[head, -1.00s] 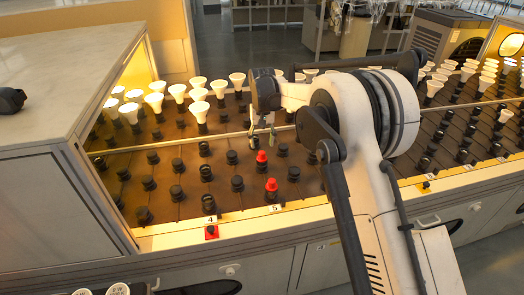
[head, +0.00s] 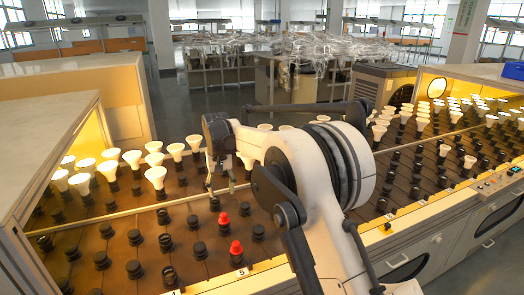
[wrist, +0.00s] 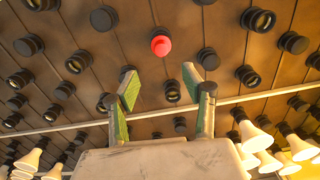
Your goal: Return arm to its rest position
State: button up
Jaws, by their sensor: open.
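My gripper (head: 222,183) hangs over the left bench, pointing down above the rows of black sockets, left of my large white and dark arm joint. In the wrist view its two green-padded fingers (wrist: 163,105) are spread apart with nothing between them. One red cap also shows in the wrist view (wrist: 160,44), beyond the fingertips.
Lit bulbs (head: 155,174) stand in rows at the left back of the bench, under a cabinet (head: 45,125). More bulbs (head: 470,161) fill the right bench. A control panel (head: 497,182) is on the right front edge. Plastic-covered tables stand behind.

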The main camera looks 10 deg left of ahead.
jog(key=s+d+r+m+t, duration=0.1)
jog(key=s+d+r, duration=0.4)
jog(key=d, duration=0.4)
jog(key=s+d+r+m+t+y, duration=0.1)
jog(key=s+d+r, duration=0.2)
jog(key=d+r, duration=0.5)
jog(key=s+d+r+m+t, duration=0.1)
jog(key=s+d+r, duration=0.3)
jog(key=d, duration=0.6)
jog(key=s+d+r+m+t, duration=0.1)
jog(key=s+d+t, duration=0.1)
jog(key=s+d, duration=1.05)
jog(key=s+d+f+t, duration=0.1)
jog(key=s+d+f, duration=0.2)
jog(key=s, duration=0.3)
jog(key=s+d+f+m+t+h, duration=0.1)
jog(key=s+d+f, duration=0.2)
jog(key=s, duration=0.4)
jog(key=shift+s+f+m, duration=0.2)
jog(key=shift+f+m, duration=0.1)
jog(key=shift+f, duration=0.2)
